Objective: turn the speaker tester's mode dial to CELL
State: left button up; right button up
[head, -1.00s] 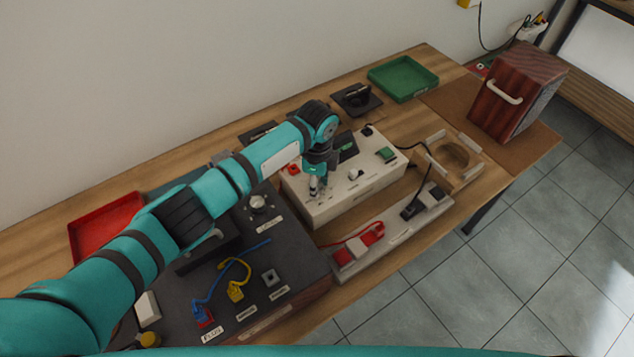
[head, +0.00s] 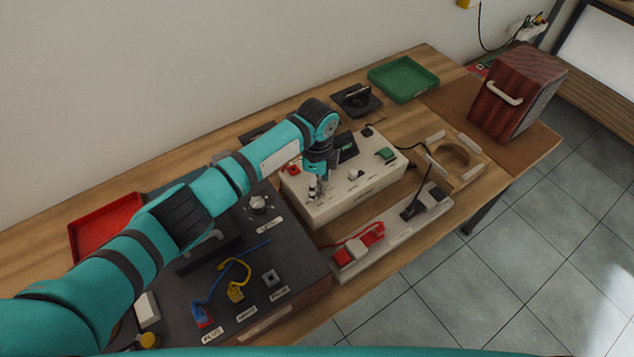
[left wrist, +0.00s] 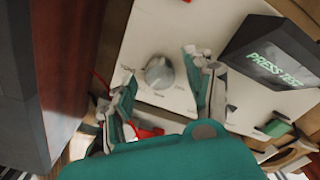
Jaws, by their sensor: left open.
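The speaker tester (head: 350,200) is a white box on the table in the head view. The left wrist view shows its white top (left wrist: 205,20) and a dark display (left wrist: 275,58) with green text starting "PRESS TES". A round grey dial (left wrist: 158,72) stands on the top, with small labels beside it that I cannot read. My left gripper (head: 314,190) points down over the near-left part of the tester. In the left wrist view my left gripper (left wrist: 160,80) is open, one finger on each side of the dial; contact is not clear. My right gripper is not in view.
A red button (head: 292,169) and a green button (head: 386,154) are on the tester. A power strip (head: 390,240) with red and black plugs lies in front. A dark panel with cables (head: 290,245) is at left, a wooden speaker (head: 520,90) at right, a green tray (head: 403,77) behind.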

pick_arm(q)
notch_tip(320, 180, up, 12)
jog(key=shift+f, duration=0.25)
jog(key=shift+f, duration=0.15)
dwell(0.4)
